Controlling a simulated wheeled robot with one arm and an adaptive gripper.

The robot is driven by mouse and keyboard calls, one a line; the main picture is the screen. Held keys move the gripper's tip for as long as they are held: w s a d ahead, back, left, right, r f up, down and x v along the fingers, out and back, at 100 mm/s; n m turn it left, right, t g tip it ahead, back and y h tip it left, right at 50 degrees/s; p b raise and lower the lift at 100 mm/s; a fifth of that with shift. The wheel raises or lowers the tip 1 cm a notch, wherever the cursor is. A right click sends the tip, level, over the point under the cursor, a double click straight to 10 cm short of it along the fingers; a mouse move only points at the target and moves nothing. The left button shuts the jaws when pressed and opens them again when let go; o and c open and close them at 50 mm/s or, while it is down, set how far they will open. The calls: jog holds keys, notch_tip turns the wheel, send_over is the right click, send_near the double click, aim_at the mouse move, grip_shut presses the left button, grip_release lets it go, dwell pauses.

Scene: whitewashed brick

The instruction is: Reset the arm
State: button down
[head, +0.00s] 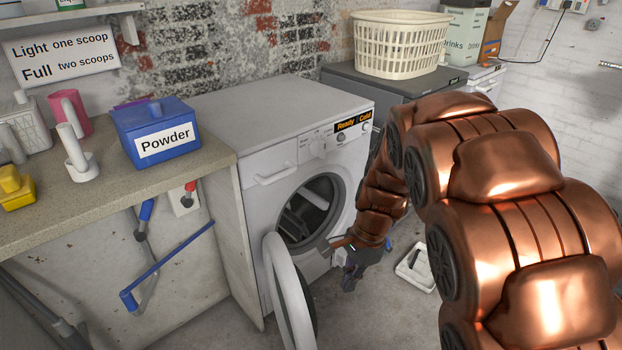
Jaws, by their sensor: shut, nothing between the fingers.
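My copper-coloured arm reaches in from the right of the head view and bends down in front of the white washing machine (262,115). The machine's door (286,295) stands wide open, swung toward the lower left. The drum (308,210) shows dark inside; I cannot tell whether anything lies in it. Part of the machine's right front is hidden behind my arm.
A counter (100,200) at left holds a blue Powder box (157,130), a white scoop-like item (76,155), a pink jug (70,112) and a yellow item (15,188). A white basket (399,45) sits on a grey machine (375,88). A white tray (418,270) lies on the floor.

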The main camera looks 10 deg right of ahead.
jog(key=s+d+r+n+g+h, duration=0.1)
jog(key=s+d+r+n, duration=0.15)
jog(key=s+n, duration=0.7)
jog(key=s+d+r+n+g+h, duration=0.1)
jog(key=s+d+r+n+h, duration=0.2)
jog(key=s, duration=1.1)
notch_tip(320, 180, up, 22)
jog(key=a+n+t+y+p, duration=0.1)
jog(key=p, duration=1.9)
jog(key=shift+s+p, duration=0.3)
jog(key=shift+s, duration=0.05)
jog(key=shift+f, duration=0.15)
